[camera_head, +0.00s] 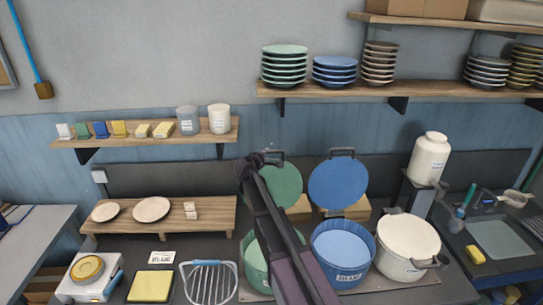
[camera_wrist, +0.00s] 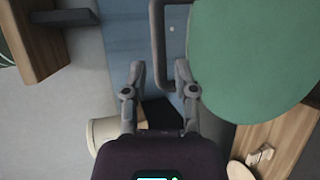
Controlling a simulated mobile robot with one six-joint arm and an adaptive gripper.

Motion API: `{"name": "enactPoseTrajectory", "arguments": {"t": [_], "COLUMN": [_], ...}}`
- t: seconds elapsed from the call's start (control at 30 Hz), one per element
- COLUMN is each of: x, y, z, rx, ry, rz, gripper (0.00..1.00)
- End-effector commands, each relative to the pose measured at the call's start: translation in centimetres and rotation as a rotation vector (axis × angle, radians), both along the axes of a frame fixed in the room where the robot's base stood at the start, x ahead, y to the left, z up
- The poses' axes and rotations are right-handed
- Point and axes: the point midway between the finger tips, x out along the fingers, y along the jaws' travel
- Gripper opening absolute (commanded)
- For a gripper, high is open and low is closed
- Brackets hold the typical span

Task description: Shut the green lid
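The green lid (camera_head: 284,186) stands open and upright behind the green bin (camera_head: 254,262), with its face toward the head camera. Its dark handle (camera_head: 275,154) is at the top. In the wrist view the green lid (camera_wrist: 255,60) fills the upper right, and its handle (camera_wrist: 156,45) reaches down toward the space between my fingers. My gripper (camera_head: 258,160) is at the lid's upper left edge, close to the handle. In the wrist view my gripper (camera_wrist: 161,75) has its fingers apart, with nothing held. Whether a finger touches the handle is unclear. My arm hides part of the lid and bin.
A blue lid (camera_head: 338,182) stands open above the blue bin (camera_head: 343,250), just right. A cream lidded pot (camera_head: 408,242) is farther right. A wall shelf (camera_head: 150,133) with cups is left; a plate shelf (camera_head: 400,88) is above. A wire rack (camera_head: 209,281) stands front left.

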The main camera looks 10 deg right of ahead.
Motion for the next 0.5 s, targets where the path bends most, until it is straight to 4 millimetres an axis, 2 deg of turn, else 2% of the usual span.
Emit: {"name": "enactPoseTrajectory", "arguments": {"t": [0.03, 0.2, 0.5], "x": [0.9, 2.8, 4.5], "y": [-0.5, -1.8, -3.1], "z": [-0.5, -1.1, -1.7], "rx": [0.0, -0.001, 0.0], "ry": [0.0, -0.001, 0.0], "rz": [-0.001, -0.001, 0.0], "gripper": [0.37, 0.37, 0.37]}}
